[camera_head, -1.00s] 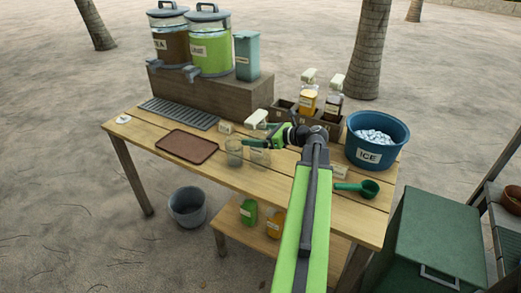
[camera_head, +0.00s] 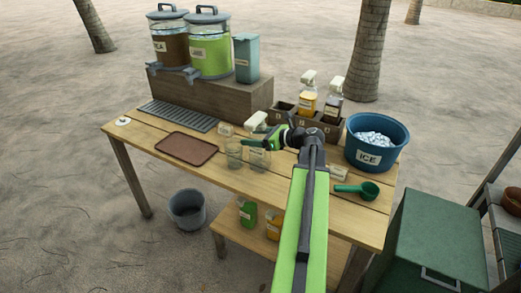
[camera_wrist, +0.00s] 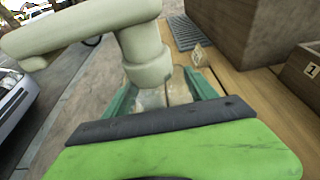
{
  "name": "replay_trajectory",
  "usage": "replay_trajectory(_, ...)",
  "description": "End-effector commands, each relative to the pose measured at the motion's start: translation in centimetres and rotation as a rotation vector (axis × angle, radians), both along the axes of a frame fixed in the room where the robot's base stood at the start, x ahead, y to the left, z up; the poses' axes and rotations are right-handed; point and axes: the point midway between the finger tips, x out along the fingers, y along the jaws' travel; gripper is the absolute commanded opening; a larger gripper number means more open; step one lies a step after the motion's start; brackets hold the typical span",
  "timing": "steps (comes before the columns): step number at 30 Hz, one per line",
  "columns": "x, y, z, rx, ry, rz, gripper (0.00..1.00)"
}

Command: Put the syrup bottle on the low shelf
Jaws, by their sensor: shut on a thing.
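My gripper (camera_head: 266,141) is above the wooden table and shut on a bottle with a pale pump head (camera_head: 256,120). In the wrist view the pump head (camera_wrist: 85,28) and its neck rise between my teal fingers. The held bottle's body (camera_head: 258,158) looks clear and is partly hidden; I cannot tell whether its base touches the table. The low shelf (camera_head: 235,238) is under the table; a green labelled container (camera_head: 247,213) and an orange one (camera_head: 272,225) stand on it. My arm hides the shelf's right part.
A clear glass (camera_head: 234,153) stands just left of the held bottle. A brown tray (camera_head: 187,148), green scoop (camera_head: 368,189), blue ice bucket (camera_head: 398,158) and a compartment rack (camera_head: 325,128) with two pump bottles are on the table. A grey bucket (camera_head: 187,210) stands on the ground.

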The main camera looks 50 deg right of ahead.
Motion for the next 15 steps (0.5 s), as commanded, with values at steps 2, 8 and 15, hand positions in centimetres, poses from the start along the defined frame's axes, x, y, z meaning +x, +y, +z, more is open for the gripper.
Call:
replay_trajectory(2,0.0,0.0,0.0,0.000,0.000,0.000,0.00)
replay_trajectory(8,0.0,0.0,0.3,0.000,0.000,0.001,0.00)
replay_trajectory(15,0.0,0.1,3.0,0.000,0.000,0.001,0.00)
